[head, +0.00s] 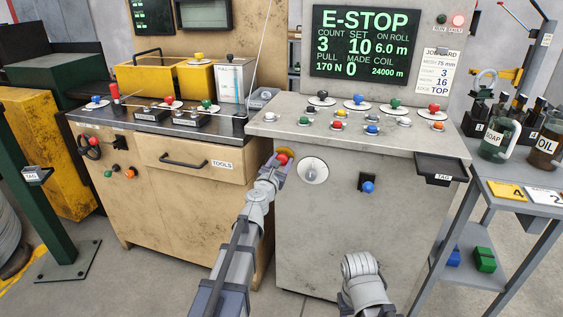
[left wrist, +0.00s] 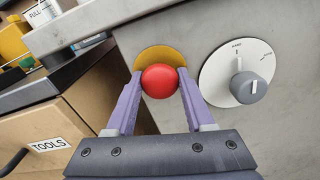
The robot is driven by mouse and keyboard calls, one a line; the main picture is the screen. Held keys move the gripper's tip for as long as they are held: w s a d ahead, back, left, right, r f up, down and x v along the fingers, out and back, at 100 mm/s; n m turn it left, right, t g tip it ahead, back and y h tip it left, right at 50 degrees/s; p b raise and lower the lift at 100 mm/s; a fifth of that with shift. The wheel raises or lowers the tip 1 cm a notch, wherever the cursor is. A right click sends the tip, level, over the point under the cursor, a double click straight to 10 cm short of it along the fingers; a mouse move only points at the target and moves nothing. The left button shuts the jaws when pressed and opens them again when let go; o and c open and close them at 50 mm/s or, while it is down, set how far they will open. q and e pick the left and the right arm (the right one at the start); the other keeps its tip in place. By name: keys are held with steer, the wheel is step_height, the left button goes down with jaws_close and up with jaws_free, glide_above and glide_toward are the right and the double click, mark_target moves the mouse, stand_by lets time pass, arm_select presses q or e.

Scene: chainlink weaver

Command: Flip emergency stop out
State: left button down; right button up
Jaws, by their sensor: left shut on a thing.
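The red emergency stop button (left wrist: 160,81) sits on a round yellow plate (left wrist: 158,55) on the front of the grey cabinet. In the head view the red button (head: 282,158) shows at the cabinet's upper left, left of the round dial. My left gripper (left wrist: 161,88) is shut on the red button, one finger on each side of it. It also shows in the head view (head: 281,161). The display (head: 365,45) reads "E-STOP". My right arm shows at the bottom of the head view, but its gripper fingers cannot be made out.
A white dial with a grey knob (left wrist: 248,88) is close to the right of the button. A blue knob (head: 368,187) is lower right on the cabinet front. A dark tray (head: 441,168) juts from the cabinet's right side. The tan tool bench (head: 185,200) stands on the left.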

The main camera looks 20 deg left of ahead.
arm_select(q)
steer(key=shift+s, duration=0.65)
steer(key=shift+c, duration=1.3)
jaws_free()
steer(key=shift+s, duration=0.1)
steer(key=s, duration=0.7)
steer(key=shift+s+a, duration=0.15)
steer(key=shift+s, duration=0.15)
